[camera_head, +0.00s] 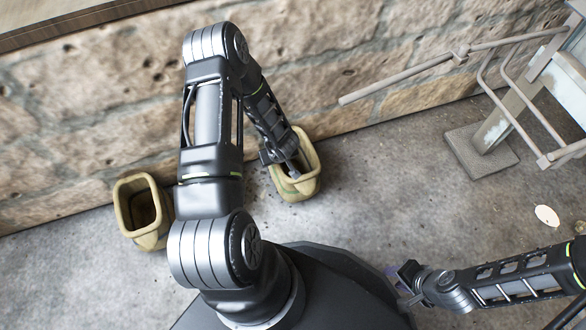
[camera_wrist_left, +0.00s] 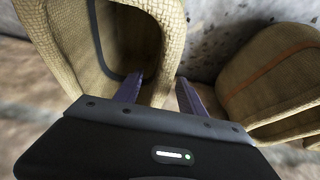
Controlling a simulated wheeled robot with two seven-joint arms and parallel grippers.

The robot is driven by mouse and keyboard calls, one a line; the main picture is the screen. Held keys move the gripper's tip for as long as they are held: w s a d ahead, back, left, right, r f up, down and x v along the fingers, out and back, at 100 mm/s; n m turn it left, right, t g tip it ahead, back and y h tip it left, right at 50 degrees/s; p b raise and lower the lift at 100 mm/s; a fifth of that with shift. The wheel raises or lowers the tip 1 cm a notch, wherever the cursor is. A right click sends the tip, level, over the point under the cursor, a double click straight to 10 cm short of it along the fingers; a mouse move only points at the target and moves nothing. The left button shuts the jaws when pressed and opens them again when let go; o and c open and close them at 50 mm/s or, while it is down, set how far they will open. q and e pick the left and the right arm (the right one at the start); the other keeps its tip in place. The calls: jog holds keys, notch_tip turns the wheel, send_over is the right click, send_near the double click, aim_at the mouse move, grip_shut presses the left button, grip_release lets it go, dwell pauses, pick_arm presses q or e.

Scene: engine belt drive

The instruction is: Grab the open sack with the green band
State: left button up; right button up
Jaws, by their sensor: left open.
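Two open tan sacks stand on the floor by the wall. The right sack (camera_head: 310,179) in the head view has my left gripper (camera_head: 291,170) at its mouth. In the left wrist view, my left gripper (camera_wrist_left: 160,92) is open, with one finger over this sack's (camera_wrist_left: 65,40) mouth and the other beyond its near rim. The left sack (camera_head: 126,192) stands apart. The sack at the right of the wrist view (camera_wrist_left: 245,65) shows an orange-brown band. My right gripper (camera_head: 398,280) is low at the right; its jaw gap is unclear.
A stone wall (camera_head: 330,60) runs behind the sacks. A grey metal frame with rails (camera_head: 400,77) and a square foot (camera_head: 480,150) stands at the right. A pale disc (camera_head: 547,215) lies on the floor. The floor (camera_head: 390,190) between sacks and frame is clear.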

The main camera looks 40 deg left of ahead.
pick_arm(q)
jog(key=shift+x, duration=0.9)
jog(key=shift+f, duration=0.25)
dwell(0.4)
jog(key=c, duration=1)
grip_shut()
jog(key=shift+s+a, duration=0.1)
jog(key=shift+s, duration=0.05)
